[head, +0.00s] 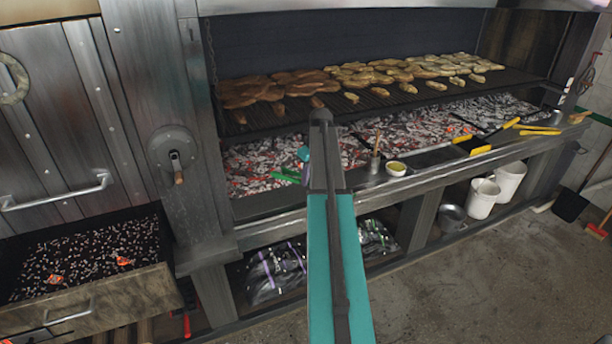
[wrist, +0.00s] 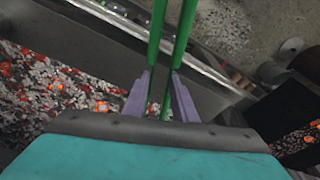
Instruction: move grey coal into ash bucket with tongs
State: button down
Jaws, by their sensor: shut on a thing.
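My gripper (wrist: 160,74), with purple fingers, is shut on the green tongs (wrist: 183,30), whose two arms run up past the top edge of the wrist view. In the head view the tongs show as a short green piece (head: 287,174) at the front of the ember bed, and my arm hides most of the gripper. Grey coals lie mixed with glowing orange ones in the ember bed (head: 265,165), also in the wrist view (wrist: 55,95). The tong tips are out of view, so I cannot tell whether they hold a coal. I cannot tell which container is the ash bucket.
Meat and other food (head: 270,88) cover the grate above the embers. A front ledge (head: 420,180) carries a small yellow bowl (head: 396,168) and yellow-handled tools (head: 472,145). A white bucket (head: 482,197) and metal pan (head: 452,216) stand below. An open drawer (head: 95,300) holds coals at left.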

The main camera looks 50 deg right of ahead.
jog(key=s+r+p, duration=0.1)
jog(key=s+r, duration=0.1)
jog(key=s, duration=0.9)
jog(key=shift+a, duration=0.2)
dwell(0.5)
dwell(0.8)
